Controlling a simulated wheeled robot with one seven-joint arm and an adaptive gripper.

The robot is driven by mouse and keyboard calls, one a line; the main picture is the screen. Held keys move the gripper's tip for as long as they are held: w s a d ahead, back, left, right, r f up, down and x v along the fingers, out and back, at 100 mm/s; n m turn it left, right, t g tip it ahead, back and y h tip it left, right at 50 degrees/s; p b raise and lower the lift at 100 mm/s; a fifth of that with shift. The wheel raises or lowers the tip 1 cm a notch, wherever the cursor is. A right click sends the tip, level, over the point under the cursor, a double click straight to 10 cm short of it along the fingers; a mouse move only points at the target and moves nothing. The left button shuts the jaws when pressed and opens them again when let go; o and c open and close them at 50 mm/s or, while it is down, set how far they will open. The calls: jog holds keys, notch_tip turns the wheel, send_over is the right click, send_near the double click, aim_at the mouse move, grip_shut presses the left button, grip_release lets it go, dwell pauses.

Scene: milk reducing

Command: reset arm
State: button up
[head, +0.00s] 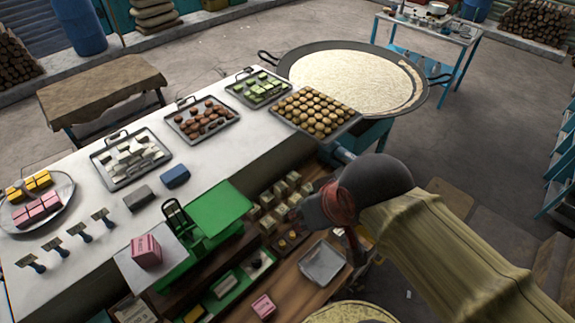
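A large grey, rounded shape with a red wrap (340,202) and draped yellowish cloth (455,245) reaches in from the lower right.
A long white counter (75,238) carries trays of sweets, a pink box (146,250) and a green scale (215,208). A wide pan of pale milk (350,78) stands beyond its far end. A brown table (100,90) stands at left. Open floor lies behind.

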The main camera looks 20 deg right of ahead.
notch_tip(320, 180, down, 17)
jog(key=b, duration=1.7)
jog(key=shift+f, duration=0.2)
